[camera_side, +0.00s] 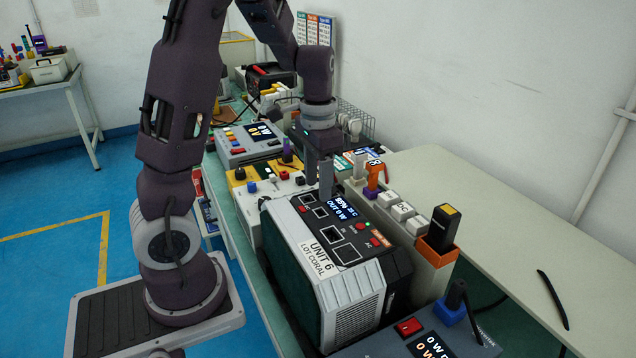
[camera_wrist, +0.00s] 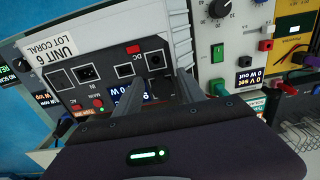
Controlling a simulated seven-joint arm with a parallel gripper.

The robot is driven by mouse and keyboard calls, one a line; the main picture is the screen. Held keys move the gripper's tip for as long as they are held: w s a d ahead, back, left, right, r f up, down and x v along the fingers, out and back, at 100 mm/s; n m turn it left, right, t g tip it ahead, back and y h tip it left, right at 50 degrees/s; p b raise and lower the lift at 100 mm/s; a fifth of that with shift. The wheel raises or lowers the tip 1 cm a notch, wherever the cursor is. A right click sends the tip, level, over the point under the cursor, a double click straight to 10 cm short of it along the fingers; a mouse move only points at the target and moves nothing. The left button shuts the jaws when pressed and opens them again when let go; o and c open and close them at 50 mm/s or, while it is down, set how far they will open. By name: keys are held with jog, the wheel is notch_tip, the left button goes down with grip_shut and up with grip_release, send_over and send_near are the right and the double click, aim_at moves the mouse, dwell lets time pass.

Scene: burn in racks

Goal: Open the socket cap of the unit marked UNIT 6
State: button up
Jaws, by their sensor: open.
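The unit marked UNIT 6 (camera_side: 336,312) is a grey and black box with a white "UNIT 6 LOT CORAL" label. In the wrist view its label (camera_wrist: 75,45) is at the upper left. Its dark panel (camera_wrist: 105,92) carries a row of white-outlined sockets, red buttons and a lit display. I cannot tell for sure which socket bears the cap. My gripper (camera_side: 318,184) is open and empty, fingers down over the far end of the panel. In the wrist view my gripper's fingers (camera_wrist: 158,88) partly cover the display and stand near the right-hand sockets.
An orange-fronted bin (camera_side: 436,251) with a dark upright tool stands right of the unit. Another instrument (camera_side: 378,346) with a blue plug is in front. Behind are a yellow panel (camera_side: 262,174) and a grey meter box (camera_side: 240,150). The pale table at right is mostly clear.

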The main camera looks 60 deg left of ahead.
aim_at(333, 189)
jog(key=shift+f, duration=0.3)
grip_shut()
jog(key=shift+w+r, duration=0.1)
jog(key=g, duration=0.2)
jog(key=w+r+g, duration=0.1)
jog(key=g, duration=0.1)
jog(key=shift+w+r, duration=0.1)
jog(key=shift+w, duration=0.1)
jog(key=shift+w+r+g, duration=0.2)
jog(key=shift+w+g, duration=0.25)
jog(key=shift+g, duration=0.75)
jog(key=shift+w+r+g, duration=0.2)
jog(key=shift+w+g, duration=0.25)
jog(key=shift+g, duration=0.75)
grip_release()
